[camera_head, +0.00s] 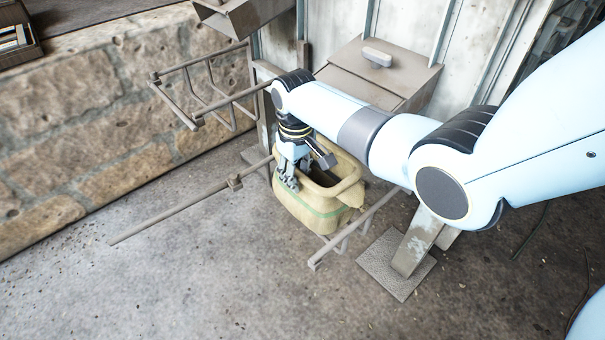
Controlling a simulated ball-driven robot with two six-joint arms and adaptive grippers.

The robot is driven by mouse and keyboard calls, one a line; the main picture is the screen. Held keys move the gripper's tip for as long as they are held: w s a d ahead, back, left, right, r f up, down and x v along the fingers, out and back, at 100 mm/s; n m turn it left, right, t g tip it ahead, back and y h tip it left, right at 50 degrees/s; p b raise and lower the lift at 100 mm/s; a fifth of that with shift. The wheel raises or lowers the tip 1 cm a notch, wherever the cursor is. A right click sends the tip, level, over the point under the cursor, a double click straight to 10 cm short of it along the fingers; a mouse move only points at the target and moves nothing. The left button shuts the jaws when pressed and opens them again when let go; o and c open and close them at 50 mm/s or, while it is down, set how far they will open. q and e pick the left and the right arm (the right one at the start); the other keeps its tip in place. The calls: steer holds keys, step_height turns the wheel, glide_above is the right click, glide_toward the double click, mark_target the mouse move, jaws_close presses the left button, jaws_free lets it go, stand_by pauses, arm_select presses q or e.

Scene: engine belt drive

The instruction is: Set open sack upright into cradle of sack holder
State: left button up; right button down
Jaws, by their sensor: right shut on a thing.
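The open sack (310,212) is tan with a green band and stands roughly upright, its open mouth facing up. It sits between the lower metal rails of the sack holder (190,203), below the machine's chute. My right gripper (289,178) reaches down from above and is shut on the sack's rim at its left side. Part of the rim and the sack's far side are hidden by my right arm. I cannot tell whether the sack's bottom rests on the cradle or the floor. My left gripper is not in view.
An upper rail frame (205,85) sticks out at the upper left. A metal post foot (397,265) stands on the floor at right. A stone wall (90,110) runs along the left. A box-like housing with a lid (385,70) is behind. The front floor is clear.

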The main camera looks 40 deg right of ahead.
steer(key=shift+d, duration=0.1)
steer(key=c, duration=1.1)
jaws_free()
steer(key=shift+c, duration=0.2)
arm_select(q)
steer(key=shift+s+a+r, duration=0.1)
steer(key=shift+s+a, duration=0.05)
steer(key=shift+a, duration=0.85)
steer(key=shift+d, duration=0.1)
arm_select(e)
steer(key=shift+r, duration=0.3)
arm_select(q)
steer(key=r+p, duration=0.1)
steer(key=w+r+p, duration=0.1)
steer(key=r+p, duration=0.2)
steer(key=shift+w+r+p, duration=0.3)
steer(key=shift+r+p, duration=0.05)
steer(key=shift+p, duration=0.05)
arm_select(e)
step_height(320, 180, up, 12)
steer(key=shift+f, duration=0.25)
